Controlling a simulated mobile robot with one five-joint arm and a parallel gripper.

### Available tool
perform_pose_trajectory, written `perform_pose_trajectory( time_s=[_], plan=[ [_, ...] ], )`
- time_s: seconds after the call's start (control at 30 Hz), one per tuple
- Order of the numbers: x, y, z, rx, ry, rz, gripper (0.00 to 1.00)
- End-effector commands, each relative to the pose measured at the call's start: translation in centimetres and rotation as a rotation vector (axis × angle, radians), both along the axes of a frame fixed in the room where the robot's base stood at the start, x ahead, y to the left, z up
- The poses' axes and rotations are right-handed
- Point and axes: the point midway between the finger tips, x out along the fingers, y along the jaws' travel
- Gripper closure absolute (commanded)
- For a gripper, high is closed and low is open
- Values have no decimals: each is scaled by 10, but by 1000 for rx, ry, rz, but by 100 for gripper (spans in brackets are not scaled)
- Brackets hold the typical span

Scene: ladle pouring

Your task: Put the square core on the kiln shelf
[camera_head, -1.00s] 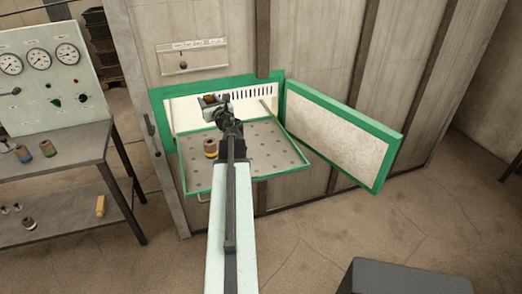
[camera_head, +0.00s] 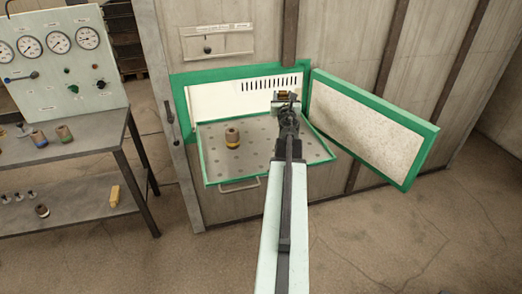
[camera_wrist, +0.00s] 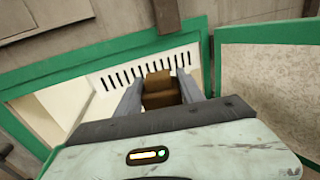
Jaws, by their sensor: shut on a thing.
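My gripper (camera_head: 283,98) is shut on the brown square core, which shows between the two fingers in the wrist view, where the core (camera_wrist: 160,90) looks blocky. In the head view the core (camera_head: 283,95) is small and partly hidden by my gripper. The kiln shelf (camera_head: 265,158) is a grey, perforated plate with a green rim, drawn out of the green-framed opening. My gripper is over the shelf's right back part, near the opening. I cannot tell the gap between the core and the shelf.
The open kiln door (camera_head: 365,125) is close on the right. A bench (camera_head: 70,140) with several small pieces and a gauge panel (camera_head: 60,60) stand at the left. The shelf's middle is free.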

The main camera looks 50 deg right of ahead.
Motion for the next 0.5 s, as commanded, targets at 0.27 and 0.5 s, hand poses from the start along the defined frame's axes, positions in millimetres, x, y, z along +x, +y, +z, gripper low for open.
perform_pose_trajectory(
  time_s=[0.27, 0.5],
  plan=[
    [11, -3, -43, 0, 0, -133, 100],
    [11, -3, -69, 0, 0, -133, 100]
  ],
)
